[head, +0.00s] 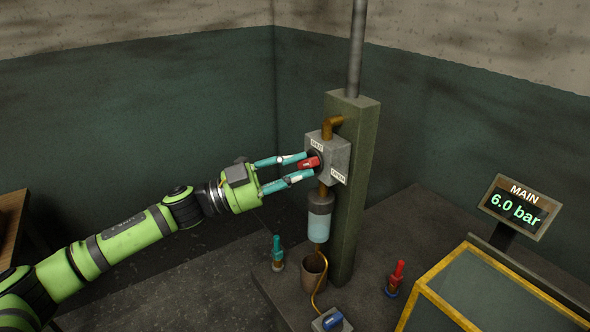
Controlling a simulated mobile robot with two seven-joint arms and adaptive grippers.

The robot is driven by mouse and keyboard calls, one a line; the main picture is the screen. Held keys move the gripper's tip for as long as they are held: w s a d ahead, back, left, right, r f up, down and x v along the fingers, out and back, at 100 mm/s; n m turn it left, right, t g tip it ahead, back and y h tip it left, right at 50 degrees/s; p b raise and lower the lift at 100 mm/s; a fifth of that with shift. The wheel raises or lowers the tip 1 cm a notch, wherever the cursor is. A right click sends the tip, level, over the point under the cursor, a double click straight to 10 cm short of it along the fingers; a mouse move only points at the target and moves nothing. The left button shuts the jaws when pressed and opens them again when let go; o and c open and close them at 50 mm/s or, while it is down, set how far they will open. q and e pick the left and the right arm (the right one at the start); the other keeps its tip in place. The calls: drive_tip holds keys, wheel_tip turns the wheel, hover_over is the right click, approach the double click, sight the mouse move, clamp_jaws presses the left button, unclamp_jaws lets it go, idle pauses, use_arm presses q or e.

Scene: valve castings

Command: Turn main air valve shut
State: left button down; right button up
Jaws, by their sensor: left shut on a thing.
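The main air valve is a grey box (338,160) on a green post, with a red handle (309,163) on its left-facing side. A small label at its top is too small to read surely, and one at its lower right reads OPEN. My left gripper (308,166) reaches in from the left, its two teal fingers on either side of the red handle and shut on it. The fingers hide part of the handle, so its exact angle is hard to tell. My right gripper is not in view.
A display (519,207) at right reads MAIN 6.0 bar. Below the valve are a clear-bowled filter (319,222), a brown cup (314,272) and a blue-topped switch box (331,321). Small teal (277,252) and red (396,277) fittings stand on the bench. A yellow-framed case (490,290) fills the lower right.

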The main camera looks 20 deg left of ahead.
use_arm(q)
drive_tip(key=n+t+y+p, duration=0.1)
drive_tip(key=n+t, duration=0.1)
drive_tip(key=n, duration=0.3)
drive_tip(key=n+t+y+p, duration=0.1)
drive_tip(key=n+t, duration=0.1)
drive_tip(key=n, duration=0.3)
drive_tip(key=d+n+t+y+p, duration=0.1)
drive_tip(key=n+t, duration=0.1)
drive_tip(key=n, duration=0.3)
drive_tip(key=shift+s+r+t, duration=0.1)
drive_tip(key=shift+s+t, duration=0.2)
drive_tip(key=shift+s, duration=0.05)
drive_tip(key=shift+n+p, duration=0.3)
drive_tip(key=shift+n, duration=0.1)
drive_tip(key=c, duration=1)
unclamp_jaws()
drive_tip(key=v, duration=1.2)
drive_tip(key=shift+s+r, duration=0.1)
drive_tip(key=shift+r, duration=0.05)
